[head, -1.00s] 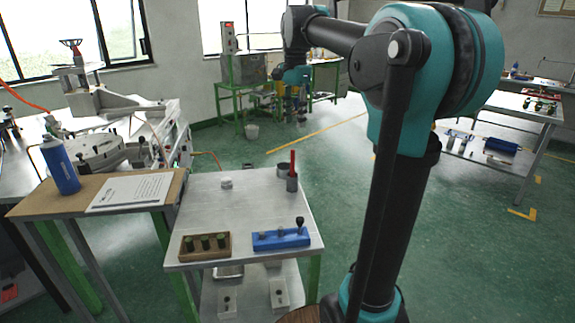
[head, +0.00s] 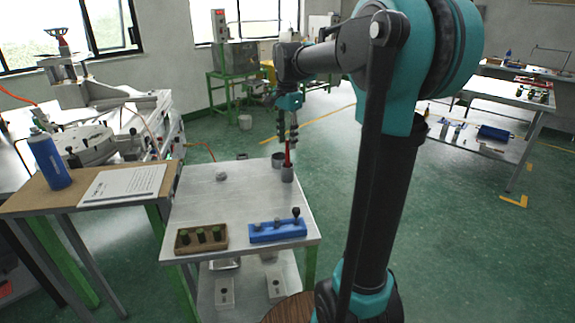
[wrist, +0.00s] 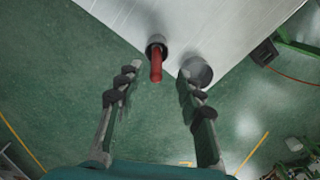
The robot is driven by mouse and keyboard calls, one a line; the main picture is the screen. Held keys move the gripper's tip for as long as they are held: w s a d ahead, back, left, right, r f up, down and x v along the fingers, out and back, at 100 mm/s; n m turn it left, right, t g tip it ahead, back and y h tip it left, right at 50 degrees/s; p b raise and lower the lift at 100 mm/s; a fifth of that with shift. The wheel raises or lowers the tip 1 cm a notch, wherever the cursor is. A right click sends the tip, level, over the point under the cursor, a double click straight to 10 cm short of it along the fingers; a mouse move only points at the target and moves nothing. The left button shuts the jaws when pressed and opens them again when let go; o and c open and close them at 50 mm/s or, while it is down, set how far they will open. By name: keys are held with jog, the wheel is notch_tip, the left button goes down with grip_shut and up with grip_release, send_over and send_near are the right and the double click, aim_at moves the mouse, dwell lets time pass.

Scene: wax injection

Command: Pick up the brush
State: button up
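The brush shows as a red handle (head: 287,158) standing upright in a small dark grey cup (head: 287,174) at the back right corner of the metal table (head: 240,205). In the wrist view the red handle (wrist: 156,66) rises from the cup (wrist: 156,43); the brush's lower end is hidden inside it. My gripper (head: 287,141) is above the cup, close to the top of the handle. In the wrist view my gripper (wrist: 159,72) is open and empty, with the handle between the lines of its two fingers. I cannot tell the exact height gap.
A second grey cup (head: 278,161) stands beside the brush cup. A side table with paper (head: 124,184) and a blue bottle (head: 47,156) adjoins at left.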

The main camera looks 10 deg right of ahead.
aim_at(288, 152)
jog(key=f, duration=0.5)
jog(key=shift+s, duration=0.3)
grip_shut()
